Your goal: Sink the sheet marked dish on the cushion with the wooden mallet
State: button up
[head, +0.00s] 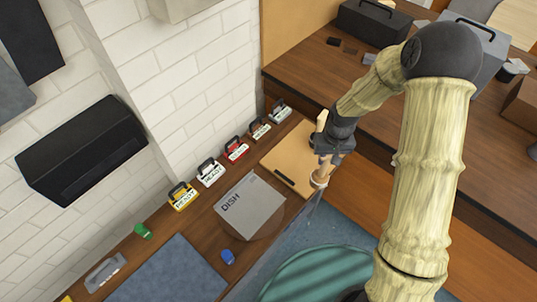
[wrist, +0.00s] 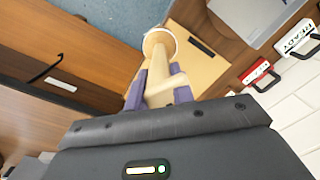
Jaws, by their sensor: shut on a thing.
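The grey sheet marked DISH (head: 250,205) lies on the round brown cushion (head: 264,231) on the wooden bench. The sheet covers most of the cushion, and only the cushion's lower side shows. My gripper (head: 328,160) is shut on the pale wooden mallet (head: 319,181), to the right of the sheet and apart from it. In the wrist view, the mallet (wrist: 160,42) sits between the purple finger pads of my gripper (wrist: 159,88), its round end pointing away. A corner of a grey sheet shows at the top right there.
A tan board (head: 291,158) with a dark slot lies beside the mallet. Several tagged stands, including a yellow one (head: 183,196), line the wall. A blue object (head: 228,257) sits below the cushion. A blue-grey mat (head: 175,272) lies at lower left.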

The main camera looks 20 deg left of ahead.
jog(key=w+d+f+m+b, duration=0.1)
jog(key=d+f+m+b, duration=0.3)
jog(key=d+f, duration=1)
jog(key=shift+w+d, duration=0.15)
jog(key=shift+d, duration=0.2)
jog(key=shift+f, duration=0.1)
